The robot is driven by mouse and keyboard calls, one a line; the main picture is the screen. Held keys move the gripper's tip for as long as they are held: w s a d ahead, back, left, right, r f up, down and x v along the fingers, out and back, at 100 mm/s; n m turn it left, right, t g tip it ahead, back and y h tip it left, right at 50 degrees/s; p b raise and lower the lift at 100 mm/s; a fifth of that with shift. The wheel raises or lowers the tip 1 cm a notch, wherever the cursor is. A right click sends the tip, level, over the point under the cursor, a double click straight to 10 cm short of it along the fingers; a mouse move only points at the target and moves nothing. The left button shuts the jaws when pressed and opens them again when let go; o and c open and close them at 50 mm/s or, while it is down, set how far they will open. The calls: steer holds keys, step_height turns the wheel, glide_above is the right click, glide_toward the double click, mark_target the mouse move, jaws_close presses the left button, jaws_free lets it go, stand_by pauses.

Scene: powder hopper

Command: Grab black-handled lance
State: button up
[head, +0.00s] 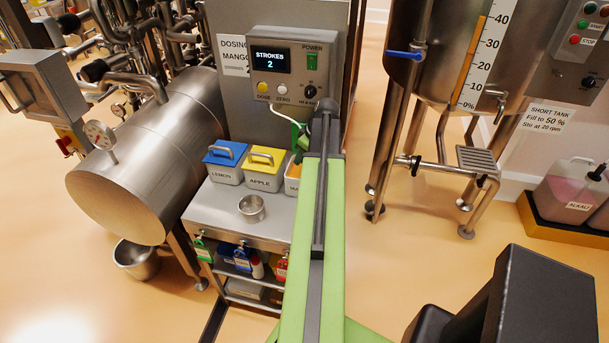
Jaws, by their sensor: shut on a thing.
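My green arm reaches up the middle of the head view toward the dosing unit. My gripper (302,144) shows only as a small green and dark piece at the arm's far end, in front of the dosing unit and above the lidded tubs. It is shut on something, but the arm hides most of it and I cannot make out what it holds. I cannot clearly pick out a black-handled lance anywhere in this view.
The dosing control box (297,68) reads STROKES 2. A steel trolley (215,212) carries a blue-lidded tub (225,153), a yellow-lidded tub (265,160) and a metal cup (252,208). A legged tank (455,50) stands right, with alkali jugs (570,190) beyond. Floor between is clear.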

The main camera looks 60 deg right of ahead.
jaws_close()
steer(key=shift+r, duration=0.1)
stand_by(1.1)
